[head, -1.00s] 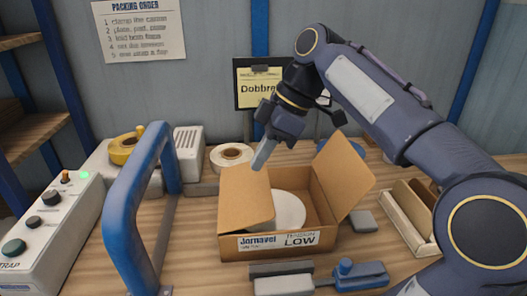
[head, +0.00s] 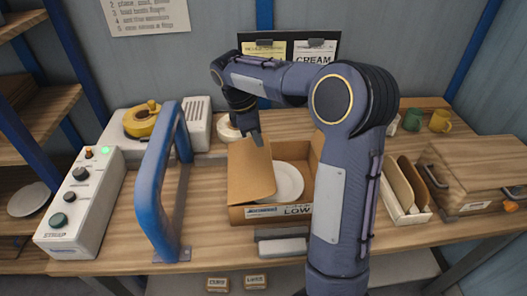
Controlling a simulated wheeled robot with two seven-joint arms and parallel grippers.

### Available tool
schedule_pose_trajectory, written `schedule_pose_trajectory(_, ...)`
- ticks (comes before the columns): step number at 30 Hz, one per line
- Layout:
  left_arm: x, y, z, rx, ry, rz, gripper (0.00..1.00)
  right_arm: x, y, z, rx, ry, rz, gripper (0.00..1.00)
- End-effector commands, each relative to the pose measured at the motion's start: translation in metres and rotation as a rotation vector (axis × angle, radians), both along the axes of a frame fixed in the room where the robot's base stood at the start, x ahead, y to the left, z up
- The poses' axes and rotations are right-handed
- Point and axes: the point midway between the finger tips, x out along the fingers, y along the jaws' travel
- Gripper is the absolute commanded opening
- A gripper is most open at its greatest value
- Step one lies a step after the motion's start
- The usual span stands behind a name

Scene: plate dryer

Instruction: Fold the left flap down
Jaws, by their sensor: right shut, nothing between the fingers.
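The open cardboard box (head: 240,215) stands on the workbench with a white plate (head: 290,183) inside. Its left flap (head: 250,175) is tilted inward over the left part of the box and covers part of the plate. My right gripper (head: 258,140) is shut and empty, pointing down at the far end of the left flap. I cannot tell whether its tip touches the flap. My right arm hides the right side of the box and the right flap. My left gripper is not in view.
A blue arch frame (head: 158,175) stands left of the box, beside a control box (head: 85,200) with a green light. A yellow tape dispenser (head: 142,120) and a tape roll (head: 228,127) sit behind.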

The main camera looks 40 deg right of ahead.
Motion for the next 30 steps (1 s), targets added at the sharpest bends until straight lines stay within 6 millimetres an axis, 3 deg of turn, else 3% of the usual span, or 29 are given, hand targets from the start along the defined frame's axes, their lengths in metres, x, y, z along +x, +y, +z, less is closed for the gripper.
schedule_pose_trajectory(3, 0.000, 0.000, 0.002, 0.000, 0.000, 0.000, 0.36, -0.005, -0.006, -0.023, 0.000, 0.004, -0.001, 0.00)
schedule_pose_trajectory(9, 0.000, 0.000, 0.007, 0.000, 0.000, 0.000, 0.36, -0.008, -0.012, -0.048, 0.001, 0.003, -0.001, 0.00)
schedule_pose_trajectory(24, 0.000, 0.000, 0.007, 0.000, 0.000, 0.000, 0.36, -0.009, -0.014, -0.059, 0.004, -0.001, -0.001, 0.00)
schedule_pose_trajectory(30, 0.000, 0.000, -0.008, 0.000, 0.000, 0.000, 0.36, -0.015, -0.024, -0.080, 0.133, -0.080, -0.009, 0.00)
